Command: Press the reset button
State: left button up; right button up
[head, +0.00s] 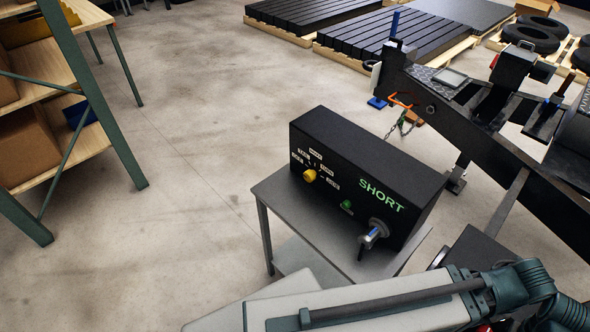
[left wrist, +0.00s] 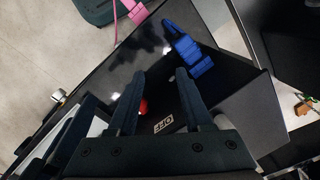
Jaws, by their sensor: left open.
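A black control box (head: 350,180) stands on a small grey table in the head view. Its front carries a yellow knob (head: 309,176) among white labels, a small green button (head: 346,205), green text "SHORT" and a silver-and-blue plug fitting (head: 376,233). I cannot read a reset label. In the left wrist view my left gripper (left wrist: 160,80) is open and empty over a dark surface. A red round part (left wrist: 143,106) shows between its fingers, close to the left one. A small white-lettered label (left wrist: 162,125) lies near the palm. My right gripper is out of view.
The grey table (head: 278,205) has open floor on its left. A black trailer frame (head: 500,150) stands to the right, a shelf (head: 110,120) at the left. A blue part (left wrist: 193,55) and a pink cable (left wrist: 92,12) show in the left wrist view.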

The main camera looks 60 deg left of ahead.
aim_at(345, 204)
jog(key=u, duration=1.65)
jog(key=k+j+u, duration=0.2)
jog(key=u, duration=0.15)
jog(key=k+j+u, duration=0.3)
jog(key=i+l, duration=0.05)
